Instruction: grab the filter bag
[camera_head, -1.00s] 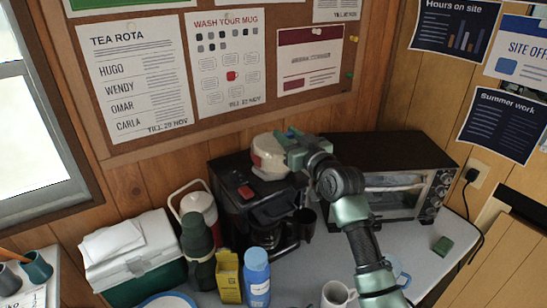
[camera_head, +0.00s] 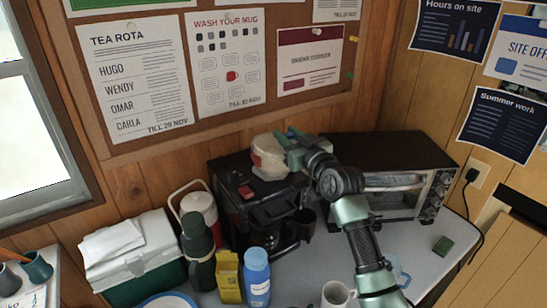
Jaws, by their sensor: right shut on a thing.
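The filter bag (camera_head: 268,160), a pale rounded pack with a reddish band, is at the top of the black coffee maker (camera_head: 250,205), against the wood wall. My right gripper (camera_head: 290,145) reaches in from the right and is shut on the bag's upper right side. The fingertips are small and partly hidden against the bag. I cannot tell whether the bag's underside touches the coffee maker. My left gripper is not in view.
A toaster oven (camera_head: 405,165) stands right of the coffee maker, behind my right arm. A dark green flask (camera_head: 198,245), a yellow box (camera_head: 229,277), a blue bottle (camera_head: 257,275) and a white mug (camera_head: 337,295) stand in front. A cool box (camera_head: 135,262) is at left.

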